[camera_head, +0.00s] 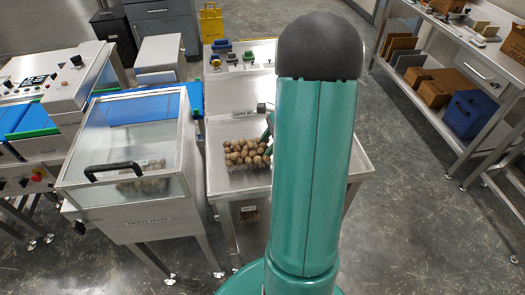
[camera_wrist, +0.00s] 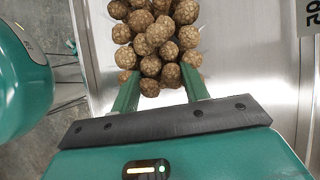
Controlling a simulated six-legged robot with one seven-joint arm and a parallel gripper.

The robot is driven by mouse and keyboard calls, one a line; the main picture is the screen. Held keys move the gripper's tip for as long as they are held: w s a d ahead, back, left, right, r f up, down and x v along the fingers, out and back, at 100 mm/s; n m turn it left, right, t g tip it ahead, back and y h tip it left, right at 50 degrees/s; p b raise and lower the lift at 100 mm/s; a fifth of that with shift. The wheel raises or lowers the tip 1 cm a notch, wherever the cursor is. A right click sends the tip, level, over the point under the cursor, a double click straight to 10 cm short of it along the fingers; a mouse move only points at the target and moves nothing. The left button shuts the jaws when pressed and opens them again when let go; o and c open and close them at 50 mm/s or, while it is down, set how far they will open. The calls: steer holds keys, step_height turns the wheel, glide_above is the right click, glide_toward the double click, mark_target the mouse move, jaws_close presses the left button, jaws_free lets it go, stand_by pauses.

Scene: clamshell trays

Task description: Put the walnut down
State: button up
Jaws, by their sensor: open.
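Many brown, round walnuts (camera_head: 246,151) lie heaped in a clear tray on the steel station in the head view. The walnuts (camera_wrist: 158,35) also fill the top middle of the wrist view. My gripper (camera_wrist: 159,76) is open, with its two green fingers apart at the near edge of the heap. Walnuts show between and just beyond the fingertips, and I cannot tell if any finger touches one. No walnut is visibly clamped. In the head view my arm hides most of the gripper.
A glass-lidded steel cabinet (camera_head: 127,140) with a black handle stands to the left, with more walnuts inside. Bare steel (camera_wrist: 250,60) lies right of the heap. A shelf bench (camera_head: 465,65) with boxes and a blue bin (camera_head: 470,113) stands at right, across open floor.

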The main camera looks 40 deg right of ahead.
steer(key=v, duration=0.9)
steer(key=a+r+n+h, duration=0.1)
steer(key=a+r+n, duration=0.45)
steer(key=a, duration=0.45)
steer(key=a+r+n+h, duration=0.2)
steer(key=a+r+n, duration=0.3)
steer(key=a, duration=0.5)
steer(key=s+a+r+n+t+h, duration=0.2)
steer(key=s+a+n, duration=0.5)
steer(key=a+n, duration=0.6)
steer(key=shift+r, duration=0.5)
steer(key=shift+s+a+n, duration=0.1)
steer(key=shift+s+n, duration=0.05)
steer(key=shift+n, duration=0.1)
steer(key=shift+s, duration=0.1)
steer(key=shift+c, duration=1)
